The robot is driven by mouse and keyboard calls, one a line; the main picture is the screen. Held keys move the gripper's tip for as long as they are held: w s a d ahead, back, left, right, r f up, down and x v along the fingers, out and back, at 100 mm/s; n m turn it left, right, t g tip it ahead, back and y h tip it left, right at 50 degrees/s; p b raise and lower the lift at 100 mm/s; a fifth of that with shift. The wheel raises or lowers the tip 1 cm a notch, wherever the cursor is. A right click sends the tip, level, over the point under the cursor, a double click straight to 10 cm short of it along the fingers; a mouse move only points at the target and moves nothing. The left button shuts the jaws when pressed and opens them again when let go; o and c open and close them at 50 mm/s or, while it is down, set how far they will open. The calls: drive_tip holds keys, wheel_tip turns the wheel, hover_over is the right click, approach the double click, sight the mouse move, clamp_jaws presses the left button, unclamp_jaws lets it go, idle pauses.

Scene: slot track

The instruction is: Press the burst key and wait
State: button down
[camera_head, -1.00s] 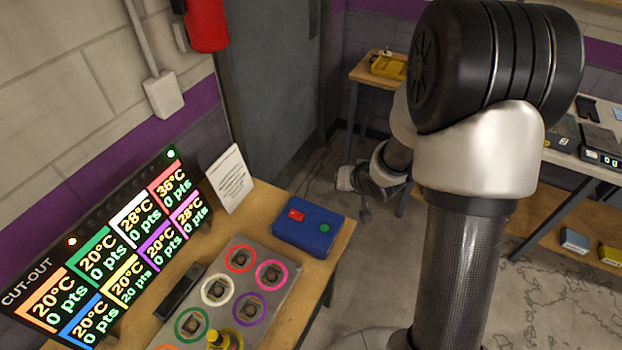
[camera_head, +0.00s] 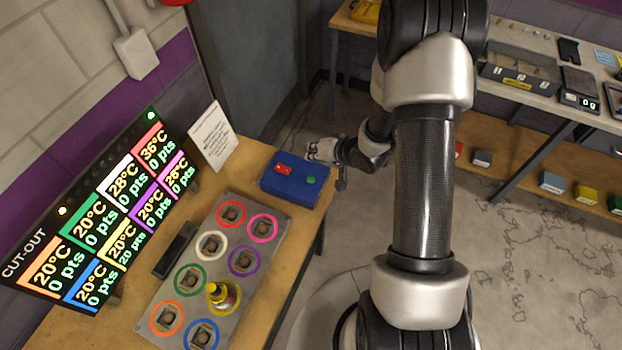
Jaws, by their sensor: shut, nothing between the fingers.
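A blue control box (camera_head: 293,180) sits on the wooden bench with a red key (camera_head: 283,169) at its left and a green key (camera_head: 311,180) at its right. No label reading "burst" can be made out on either. The display panel (camera_head: 100,215) at the left shows coloured tiles with temperatures and points, and the word CUT-OUT. One lamp on it is green, another yellowish.
A grey board (camera_head: 218,258) with several coloured rings lies before the panel; a yellow bottle-like object (camera_head: 222,295) stands on it. A white notice (camera_head: 213,135) leans behind the box. A second table (camera_head: 520,85) stands at the back right. Open floor lies right of the bench.

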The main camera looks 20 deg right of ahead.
drive_tip(key=b, duration=0.6)
hover_over(314, 178)
wheel_tip(314, 178, down, 7)
drive_tip(key=shift+r, duration=0.15)
drive_tip(key=shift+f+b, duration=0.7)
drive_tip(key=shift+f, duration=0.15)
drive_tip(key=shift+f, duration=0.4)
drive_tip(key=shift+f+b, duration=0.45)
idle(0.7)
drive_tip(key=shift+r+p, duration=0.85)
drive_tip(key=shift+p, duration=0.05)
wheel_tip(314, 178, up, 5)
drive_tip(key=p, duration=0.4)
drive_tip(key=shift+p, duration=0.4)
